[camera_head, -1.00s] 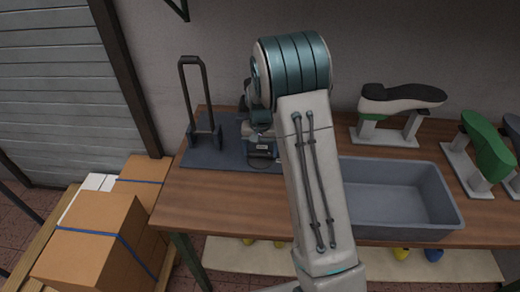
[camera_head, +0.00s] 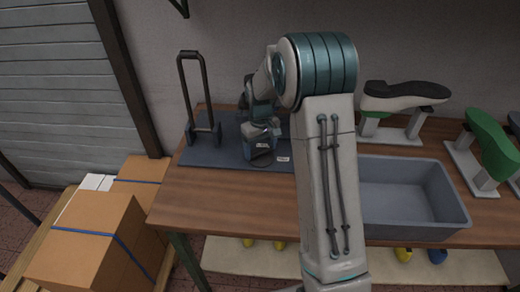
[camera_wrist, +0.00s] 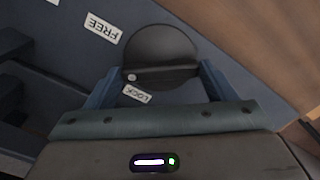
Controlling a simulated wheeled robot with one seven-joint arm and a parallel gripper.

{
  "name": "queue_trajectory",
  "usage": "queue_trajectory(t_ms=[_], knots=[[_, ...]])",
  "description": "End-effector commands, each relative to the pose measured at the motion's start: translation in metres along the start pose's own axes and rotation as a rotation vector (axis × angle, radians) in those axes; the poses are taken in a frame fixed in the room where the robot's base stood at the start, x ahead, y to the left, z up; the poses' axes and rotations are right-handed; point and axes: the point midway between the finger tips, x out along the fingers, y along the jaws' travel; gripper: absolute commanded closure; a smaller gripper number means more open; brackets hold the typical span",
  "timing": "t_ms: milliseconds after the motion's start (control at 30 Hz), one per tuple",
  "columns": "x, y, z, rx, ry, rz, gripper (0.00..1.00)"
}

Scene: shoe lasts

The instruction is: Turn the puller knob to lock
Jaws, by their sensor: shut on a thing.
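The puller knob (camera_wrist: 160,45) is a dark round disc with a raised bar across it and a white dot near one end of the bar. It shows in the wrist view, on the blue-grey base plate (camera_head: 210,155). My gripper (camera_wrist: 158,76) has its blue fingers on both ends of the bar and is shut on it. The white dot sits just above the white LOCK label (camera_wrist: 137,95). The FREE label (camera_wrist: 102,28) is farther off at the upper left. In the head view my gripper (camera_head: 260,150) is low over the plate and mostly covers the knob.
A dark upright handle frame (camera_head: 196,92) stands at the plate's left. A grey bin (camera_head: 405,222) is right of my arm on the wooden table (camera_head: 225,205). Shoe lasts on stands, one black and white (camera_head: 405,97), one green (camera_head: 490,143), are at right. Cardboard boxes (camera_head: 85,245) are at lower left.

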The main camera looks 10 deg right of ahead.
Motion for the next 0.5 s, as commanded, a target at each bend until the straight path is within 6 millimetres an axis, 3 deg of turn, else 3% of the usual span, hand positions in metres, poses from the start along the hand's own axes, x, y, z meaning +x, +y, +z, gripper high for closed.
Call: queue_trajectory(t_ms=[500], knots=[[-0.0014,0.0008,-0.0006,-0.489,0.003,0.001,0.45]])
